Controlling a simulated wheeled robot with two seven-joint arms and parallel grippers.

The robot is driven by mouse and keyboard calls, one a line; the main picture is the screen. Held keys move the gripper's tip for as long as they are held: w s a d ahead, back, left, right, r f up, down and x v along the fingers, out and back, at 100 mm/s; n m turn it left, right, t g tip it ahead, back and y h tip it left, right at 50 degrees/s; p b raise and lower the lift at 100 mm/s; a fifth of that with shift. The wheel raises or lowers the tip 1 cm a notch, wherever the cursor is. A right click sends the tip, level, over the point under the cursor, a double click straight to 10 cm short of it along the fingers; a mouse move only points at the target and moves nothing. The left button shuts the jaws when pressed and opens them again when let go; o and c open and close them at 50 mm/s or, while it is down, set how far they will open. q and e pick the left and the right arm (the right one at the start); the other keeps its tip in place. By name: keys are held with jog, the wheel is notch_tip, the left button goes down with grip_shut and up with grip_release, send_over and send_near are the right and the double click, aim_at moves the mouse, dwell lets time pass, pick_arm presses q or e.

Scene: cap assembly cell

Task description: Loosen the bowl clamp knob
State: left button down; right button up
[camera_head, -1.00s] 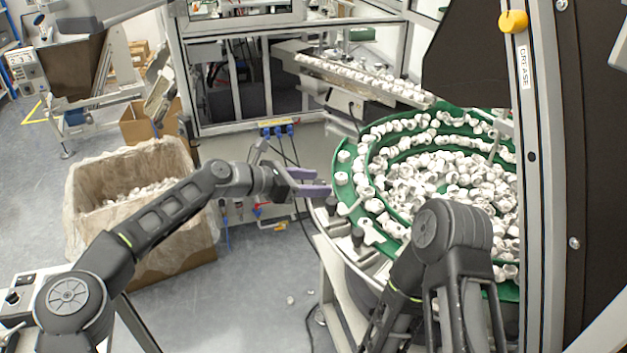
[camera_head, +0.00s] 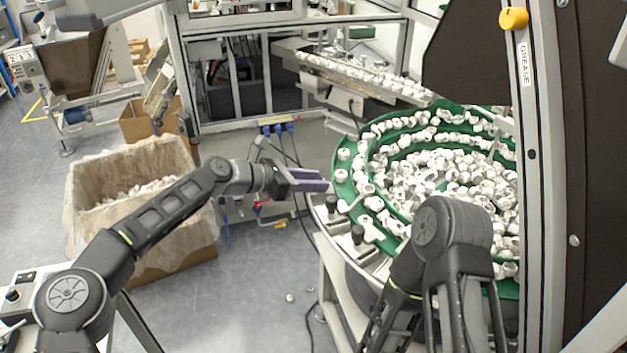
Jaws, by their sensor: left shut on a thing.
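The vibratory bowl feeder has a green spiral bowl (camera_head: 342,188) full of white caps, at the right of the head view. Black clamp knobs (camera_head: 357,235) stand on its near left edge, another one (camera_head: 331,204) just below my left fingertips. My left gripper (camera_head: 322,180), with purple fingers, reaches in from the left to the bowl's left rim. Its fingers are close together, shut on a bowl clamp knob that the fingers hide. My right arm is bent in front of the bowl at the lower right; its gripper is not in view.
A lined carton (camera_head: 180,268) with caps stands at left on the grey floor. A metal frame post (camera_head: 540,200) marked GREASE with a yellow knob (camera_head: 513,18) bounds the right. A feed chute (camera_head: 360,88) runs behind the bowl. Cables and blue connectors hang behind my left gripper.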

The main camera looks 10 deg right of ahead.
pick_arm(q)
jog(key=shift+s+n+t, duration=0.1)
jog(key=shift+n+t, duration=0.2)
jog(key=shift+t, duration=0.2)
jog(key=shift+s+n+t+y, duration=0.15)
jog(key=shift+n+t+y, duration=0.35)
jog(key=shift+n+t, duration=0.3)
jog(key=n+t, duration=0.1)
jog(key=n+t+y, duration=0.1)
jog(key=n+p, duration=0.1)
jog(key=shift+s+d+r+t+y, duration=0.15)
jog(key=shift+s+d+t+y, duration=0.1)
jog(key=shift+t+y, duration=0.15)
jog(key=shift+n+t+y+p, duration=0.5)
jog(key=shift+n+t+y, duration=0.4)
jog(key=shift+n+t, duration=0.15)
jog(key=shift+w, duration=0.1)
jog(key=c, duration=1)
grip_release()
jog(key=shift+c, duration=0.2)
